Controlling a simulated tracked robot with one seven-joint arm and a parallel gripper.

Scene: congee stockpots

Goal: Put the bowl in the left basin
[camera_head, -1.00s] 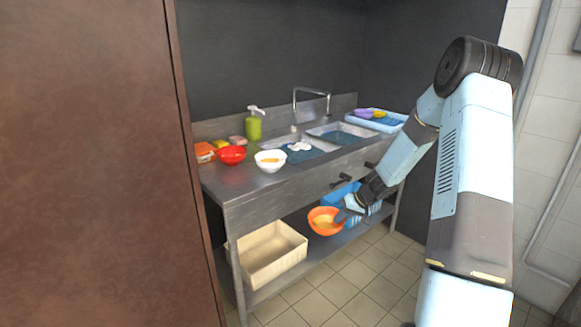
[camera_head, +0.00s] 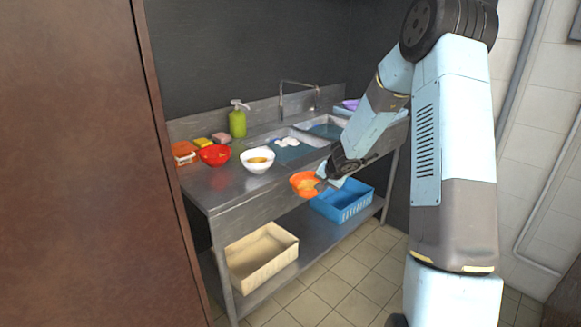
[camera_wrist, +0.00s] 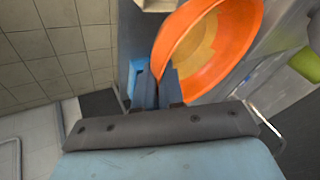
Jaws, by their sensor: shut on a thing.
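My gripper (camera_head: 325,179) is shut on the rim of an orange bowl (camera_head: 304,184). It holds the bowl in front of the sink counter's front edge, near counter height. In the wrist view the orange bowl (camera_wrist: 222,45) fills the upper middle, tilted, with a tan patch inside. The left basin (camera_head: 286,150) is set in the counter behind the bowl and holds several white things (camera_head: 287,141). The right basin (camera_head: 325,130) is beside it, partly hidden by my arm.
A white bowl (camera_head: 257,160) and a red bowl (camera_head: 214,155) stand on the counter left of the left basin. A green soap bottle (camera_head: 237,122) and faucet (camera_head: 300,84) stand behind. A blue crate (camera_head: 343,204) and a beige box (camera_head: 262,258) sit on the lower shelf.

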